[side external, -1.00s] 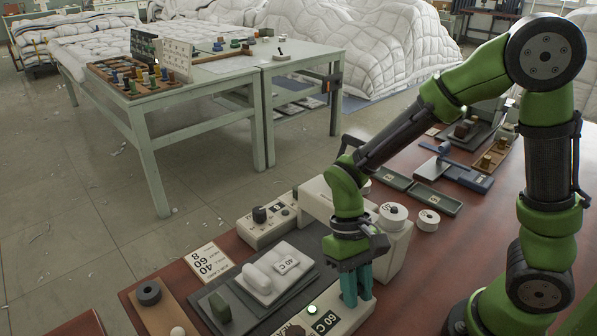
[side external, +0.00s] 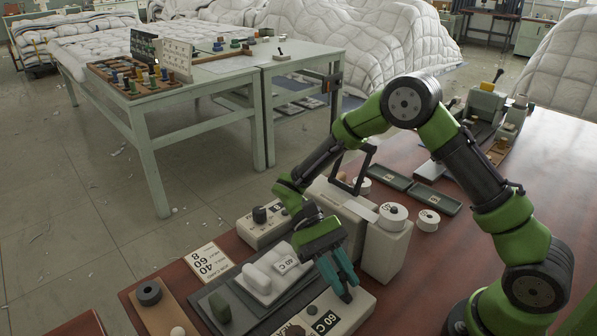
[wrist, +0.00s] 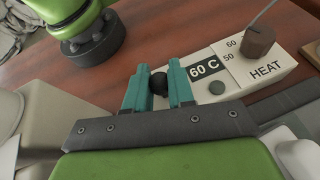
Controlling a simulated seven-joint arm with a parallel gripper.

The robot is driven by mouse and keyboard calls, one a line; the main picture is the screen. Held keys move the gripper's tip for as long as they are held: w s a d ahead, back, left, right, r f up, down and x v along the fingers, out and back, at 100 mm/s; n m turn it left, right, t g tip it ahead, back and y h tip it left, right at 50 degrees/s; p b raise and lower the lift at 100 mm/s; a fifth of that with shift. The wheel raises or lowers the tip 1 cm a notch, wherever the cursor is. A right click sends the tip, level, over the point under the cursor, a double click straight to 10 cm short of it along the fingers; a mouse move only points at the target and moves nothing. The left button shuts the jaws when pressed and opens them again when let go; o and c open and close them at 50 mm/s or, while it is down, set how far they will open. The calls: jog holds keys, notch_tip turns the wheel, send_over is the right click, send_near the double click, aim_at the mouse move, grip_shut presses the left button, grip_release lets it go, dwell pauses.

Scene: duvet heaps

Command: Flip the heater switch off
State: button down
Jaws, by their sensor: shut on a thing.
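The heater box is a pale unit marked "60 C" and "HEAT" (side external: 350,312); it also shows in the wrist view (wrist: 262,87). A dark round switch knob (wrist: 158,83) is at its "60 C" end. My gripper (wrist: 173,68) has its teal fingers on either side of this knob, shut on it. In the side view my gripper (side external: 346,285) is tilted over the far right end of the box, hiding the knob. The box's round lamp (wrist: 217,88) looks dark and unlit.
A brown dial (wrist: 257,41) with a cord stands on the box. A tray with a white block marked "40 C" (side external: 287,263) lies to the left. A pale machine with white rolls (side external: 392,215) stands close behind my gripper. The red tabletop (side external: 440,270) is clear to the right.

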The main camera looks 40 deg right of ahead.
jog(key=shift+w+f+g, duration=0.15)
jog(key=shift+w+g, duration=0.1)
jog(key=shift+g, duration=0.15)
dwell(0.3)
jog(key=c, duration=1)
grip_release()
jog(key=shift+w, duration=0.1)
jog(key=shift+v, duration=3.75)
